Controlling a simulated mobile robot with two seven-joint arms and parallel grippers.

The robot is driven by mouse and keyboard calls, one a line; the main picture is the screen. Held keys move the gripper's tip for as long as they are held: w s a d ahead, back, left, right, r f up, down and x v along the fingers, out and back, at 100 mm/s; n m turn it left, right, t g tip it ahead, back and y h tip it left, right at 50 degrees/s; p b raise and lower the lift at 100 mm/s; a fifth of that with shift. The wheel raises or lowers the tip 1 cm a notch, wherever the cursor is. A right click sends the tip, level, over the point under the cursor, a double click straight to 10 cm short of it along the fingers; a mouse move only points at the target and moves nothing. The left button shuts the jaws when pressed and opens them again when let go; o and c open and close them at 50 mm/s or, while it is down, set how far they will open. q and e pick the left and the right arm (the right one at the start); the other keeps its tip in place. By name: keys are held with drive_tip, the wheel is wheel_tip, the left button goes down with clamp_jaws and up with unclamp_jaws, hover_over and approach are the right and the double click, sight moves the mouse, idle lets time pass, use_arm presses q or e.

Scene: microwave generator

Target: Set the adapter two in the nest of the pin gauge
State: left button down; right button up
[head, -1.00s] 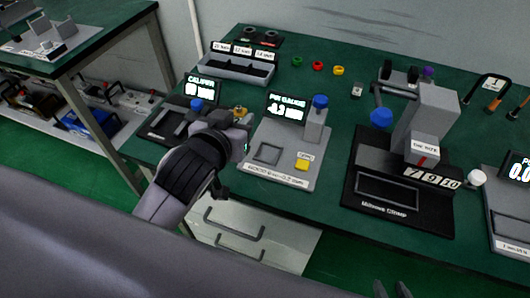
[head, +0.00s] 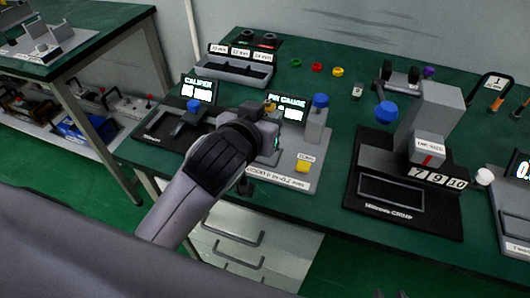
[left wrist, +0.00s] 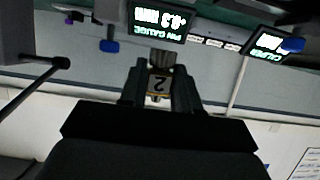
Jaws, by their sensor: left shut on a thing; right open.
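My left gripper (head: 268,132) is shut on adapter two (left wrist: 158,84), a small yellow-and-dark piece marked 2 that shows between the fingers in the left wrist view. In the head view the gripper is over the left part of the pin gauge (head: 292,182) and hides its nest. I cannot tell whether the adapter touches the gauge. The gauge has a lit display (head: 289,106), a blue knob (head: 320,101) and a yellow button (head: 303,166). My right gripper (head: 392,294) barely shows at the bottom edge, open.
The caliper station (head: 178,125) is just left of the pin gauge. A black crimp station (head: 404,205) with a tall grey block stands to the right. A grey labelled rack (head: 239,69) and coloured rings (head: 317,67) lie behind. Some green bench is clear between the gauge and crimp station.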

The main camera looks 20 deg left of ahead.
sight(265, 161)
use_arm(q)
wheel_tip(265, 161, down, 10)
drive_tip(key=shift+r+b, duration=0.2)
drive_tip(key=shift+b, duration=0.4)
drive_tip(key=shift+f, duration=0.1)
drive_tip(key=c, duration=0.8)
unclamp_jaws()
drive_tip(key=shift+r, duration=0.2)
